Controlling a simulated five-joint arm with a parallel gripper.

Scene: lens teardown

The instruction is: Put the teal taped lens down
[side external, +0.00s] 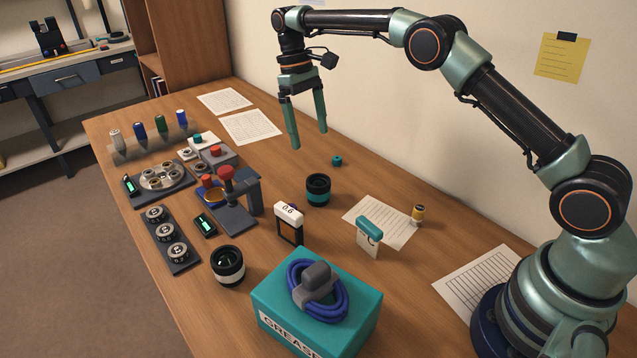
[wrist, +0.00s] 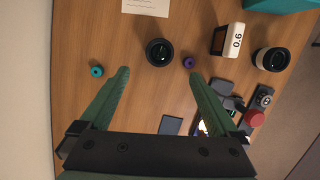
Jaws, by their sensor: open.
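The teal taped lens (side external: 318,190), a black cylinder with a teal band, stands upright on the wooden table in the side view. It also shows in the wrist view (wrist: 160,52), seen from above, with its dark round opening up; its teal band cannot be made out there. My gripper (side external: 309,139) is open and empty, its fingers pointing down above the table, behind and apart from the lens. In the wrist view the gripper's fingertips (wrist: 159,73) are spread to either side of a line leading to the lens, with nothing between them.
A small teal ring (side external: 337,160) and a purple ring (wrist: 189,62) lie near the lens. A black-framed 0.6 tag (side external: 290,222), white-banded lens (side external: 228,266) and teal grease box (side external: 345,308) stand toward the front. Trays and a red-knobbed press (side external: 232,200) are left.

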